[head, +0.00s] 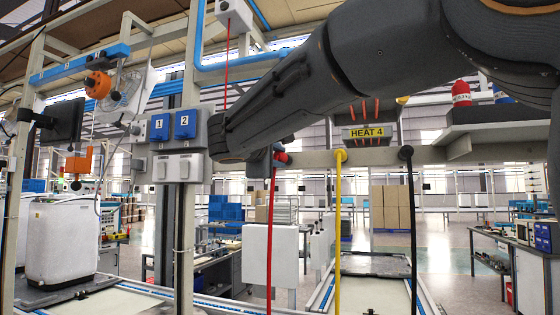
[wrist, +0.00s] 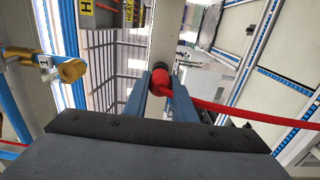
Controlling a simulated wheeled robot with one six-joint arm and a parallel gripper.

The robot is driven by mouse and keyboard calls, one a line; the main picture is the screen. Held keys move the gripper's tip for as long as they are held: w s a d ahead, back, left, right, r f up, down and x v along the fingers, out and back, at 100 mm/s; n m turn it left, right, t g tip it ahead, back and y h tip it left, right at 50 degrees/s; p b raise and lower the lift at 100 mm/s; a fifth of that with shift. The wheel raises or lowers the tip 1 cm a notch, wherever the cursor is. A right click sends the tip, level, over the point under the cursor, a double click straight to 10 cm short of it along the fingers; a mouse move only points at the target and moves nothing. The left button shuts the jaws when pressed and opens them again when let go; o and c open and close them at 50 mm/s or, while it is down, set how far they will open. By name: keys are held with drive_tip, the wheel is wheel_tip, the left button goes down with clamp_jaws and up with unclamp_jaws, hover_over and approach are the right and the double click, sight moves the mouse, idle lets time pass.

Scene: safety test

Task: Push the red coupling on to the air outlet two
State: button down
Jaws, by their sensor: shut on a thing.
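The red coupling (head: 281,157) is at the fingertips of my gripper (head: 275,153) in the head view, with its red hose (head: 270,235) hanging down. In the wrist view the red coupling (wrist: 160,84) sits between the two blue fingers (wrist: 160,92), which are shut on it. Its dark end faces the grey beam; I cannot tell whether they touch. The blue plate marked 2 (head: 185,125), at air outlet two, is on the post left of my gripper, beside the blue plate marked 1 (head: 159,127). My gripper's dark body stands close to plate 2.
A yellow hose (head: 338,220) and a black hose (head: 412,220) hang from the beam (head: 375,157) on the right. A HEAT 4 sign (head: 366,132) is above it. A dark monitor (head: 66,120) and an orange lamp-like fitting (head: 98,85) are at left.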

sight(277, 156)
drive_tip(key=shift+b+v, duration=0.65)
drive_tip(key=shift+v, duration=1.5)
drive_tip(key=w+d+f+m+g+h, duration=0.1)
drive_tip(key=w+f+h, duration=0.1)
drive_tip(key=f, duration=1.1)
drive_tip(key=w+d+f+m+g+h, duration=0.1)
drive_tip(key=w+d+f+m, duration=0.1)
drive_tip(key=f, duration=1.1)
drive_tip(key=w+d+f+m+g+h, duration=0.1)
drive_tip(key=w+f+h, duration=0.15)
drive_tip(key=f, duration=1.05)
drive_tip(key=s+d+f+g, duration=0.1)
drive_tip(key=s+d+f, duration=0.4)
drive_tip(key=f, duration=0.6)
drive_tip(key=s+d+f+m+g+h, duration=0.1)
drive_tip(key=s+d+f, duration=0.4)
drive_tip(key=f, duration=0.7)
drive_tip(key=s+d+f+m+g+h, duration=0.1)
drive_tip(key=s+d+f, duration=0.5)
drive_tip(key=f, duration=0.6)
drive_tip(key=shift+d, duration=0.6)
drive_tip(key=shift+f, duration=0.15)
